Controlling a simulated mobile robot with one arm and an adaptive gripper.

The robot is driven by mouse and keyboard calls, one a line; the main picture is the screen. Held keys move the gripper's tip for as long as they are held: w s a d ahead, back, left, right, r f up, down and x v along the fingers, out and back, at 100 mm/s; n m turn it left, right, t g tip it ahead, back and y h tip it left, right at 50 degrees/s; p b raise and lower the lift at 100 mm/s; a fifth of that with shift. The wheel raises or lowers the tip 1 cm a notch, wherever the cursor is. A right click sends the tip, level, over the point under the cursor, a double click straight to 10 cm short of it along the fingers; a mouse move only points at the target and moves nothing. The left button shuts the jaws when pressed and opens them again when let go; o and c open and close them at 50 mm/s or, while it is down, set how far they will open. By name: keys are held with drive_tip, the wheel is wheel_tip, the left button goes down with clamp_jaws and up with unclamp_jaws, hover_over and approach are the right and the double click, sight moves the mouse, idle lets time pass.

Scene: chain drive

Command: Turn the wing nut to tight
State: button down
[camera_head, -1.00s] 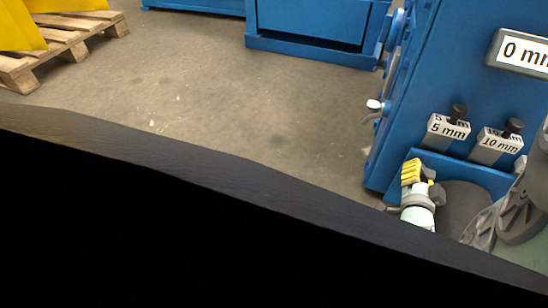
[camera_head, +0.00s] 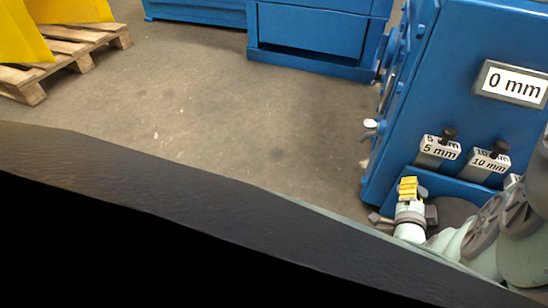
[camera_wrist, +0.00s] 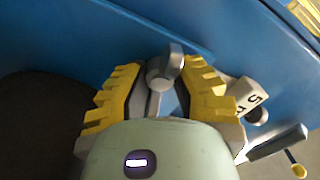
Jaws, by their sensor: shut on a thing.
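The wing nut (camera_wrist: 161,75) is grey, with a rounded middle and a wing standing up, in front of the blue machine in the wrist view. My gripper (camera_wrist: 163,82) has yellow ridged pads, one on each side of the wing nut, and is shut on it. The pads stay well apart with the nut between them. In the head view my gripper (camera_head: 409,188) is at the foot of the blue machine, below the 5 mm block. The nut cannot be made out clearly there, and its thread is hidden.
The blue machine (camera_head: 455,75) bears a display (camera_head: 512,84) reading 0 mm. A 5 mm block (camera_head: 437,151) and a 10 mm block (camera_head: 487,163) with black knobs sit above my gripper. Open floor (camera_head: 230,110) lies left, with a wooden pallet (camera_head: 75,55) at the far left.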

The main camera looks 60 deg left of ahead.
drive_tip(key=shift+f+m, duration=0.1)
drive_tip(key=shift+m, duration=0.8)
drive_tip(key=c, duration=0.9)
unclamp_jaws()
drive_tip(key=shift+c, duration=0.2)
drive_tip(key=shift+d, duration=0.1)
drive_tip(key=v, duration=0.7)
drive_tip(key=shift+s, duration=0.2)
